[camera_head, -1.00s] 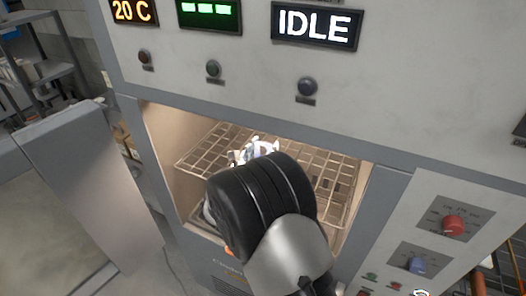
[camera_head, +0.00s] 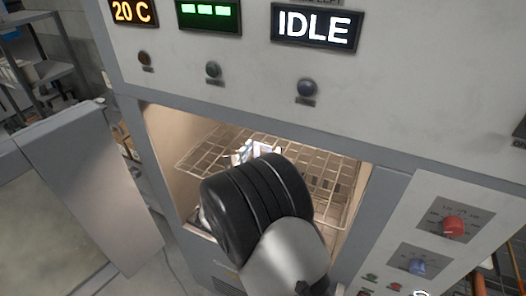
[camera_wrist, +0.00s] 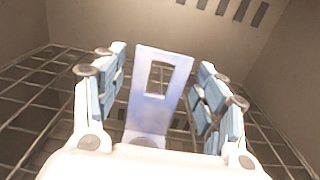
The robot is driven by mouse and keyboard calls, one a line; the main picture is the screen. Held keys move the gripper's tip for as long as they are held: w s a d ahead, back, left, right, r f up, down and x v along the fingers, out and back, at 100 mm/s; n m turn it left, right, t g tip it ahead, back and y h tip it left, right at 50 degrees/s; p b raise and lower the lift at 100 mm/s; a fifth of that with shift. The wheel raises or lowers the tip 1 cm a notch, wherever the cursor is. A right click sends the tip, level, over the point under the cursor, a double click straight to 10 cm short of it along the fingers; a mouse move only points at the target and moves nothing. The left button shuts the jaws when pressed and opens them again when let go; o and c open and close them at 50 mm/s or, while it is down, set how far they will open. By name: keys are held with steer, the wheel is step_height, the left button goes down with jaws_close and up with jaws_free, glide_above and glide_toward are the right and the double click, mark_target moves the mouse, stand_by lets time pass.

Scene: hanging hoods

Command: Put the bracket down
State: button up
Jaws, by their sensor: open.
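The bracket (camera_wrist: 158,85) is a pale bluish-white plate with a rectangular hole. In the wrist view it stands between the two fingers of my gripper (camera_wrist: 160,95), with a gap on each side. My gripper is open, with light-blue pads facing the bracket. The bracket is over or on the wire rack (camera_wrist: 35,90); its lower end is partly hidden by my gripper body, so its contact with the rack cannot be seen. In the head view my arm hides most of the gripper, and only a bright bit of it or the bracket shows above the rack (camera_head: 335,165).
The rack is inside a lit oven chamber (camera_head: 170,135) with walls close on both sides. The oven door (camera_head: 85,190) stands open at the left. The display (camera_head: 317,26) reads IDLE. Knobs (camera_head: 453,225) are on the panel at the right.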

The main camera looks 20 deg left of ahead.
steer(key=s, duration=1)
steer(key=shift+s+a, duration=0.35)
steer(key=shift+a, duration=0.05)
